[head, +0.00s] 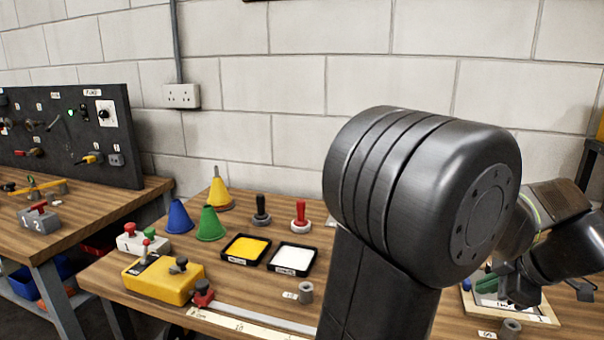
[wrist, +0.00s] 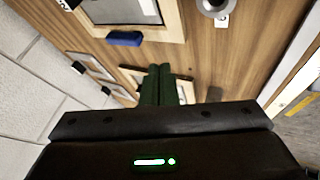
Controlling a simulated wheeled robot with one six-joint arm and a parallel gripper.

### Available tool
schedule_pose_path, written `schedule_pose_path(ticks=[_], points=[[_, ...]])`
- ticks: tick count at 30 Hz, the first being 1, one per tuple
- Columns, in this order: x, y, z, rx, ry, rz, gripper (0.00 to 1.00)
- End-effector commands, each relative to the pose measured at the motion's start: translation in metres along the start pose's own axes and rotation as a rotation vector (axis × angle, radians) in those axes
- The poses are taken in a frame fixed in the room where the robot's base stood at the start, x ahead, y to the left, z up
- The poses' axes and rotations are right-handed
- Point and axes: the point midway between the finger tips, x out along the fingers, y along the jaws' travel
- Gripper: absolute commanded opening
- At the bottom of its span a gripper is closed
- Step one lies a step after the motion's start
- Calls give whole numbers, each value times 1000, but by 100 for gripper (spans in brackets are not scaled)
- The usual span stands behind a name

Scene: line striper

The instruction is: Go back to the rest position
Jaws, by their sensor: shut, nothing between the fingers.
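My gripper (head: 482,284) is at the right of the head view, partly behind my own dark arm. It is over a pale board on the wooden bench. In the wrist view its two dark green fingers (wrist: 162,84) lie together with nothing between them. They point at the wooden bench top. I cannot tell whether the fingertips touch anything. My large dark arm joint hides much of the bench in the head view.
Blue (head: 178,217) and green (head: 210,224) cones, two stamps, yellow (head: 247,249) and white (head: 293,258) trays and a yellow box (head: 165,279) stand left of my arm. A block wall (head: 270,100) is behind. The wrist view shows a blue block (wrist: 124,38) beside a wooden frame (wrist: 176,28).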

Motion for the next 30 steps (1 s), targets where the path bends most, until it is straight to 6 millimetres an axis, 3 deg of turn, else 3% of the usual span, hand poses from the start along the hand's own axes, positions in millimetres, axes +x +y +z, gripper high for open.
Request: schedule_pose_path(ticks=[6,19,25,30], points=[[-12,0,0,1,0,0,0],[-10,0,0,1,0,-1,0],[6,0,0,1,1,-3,0],[34,-1,0,1,2,-5,0]])
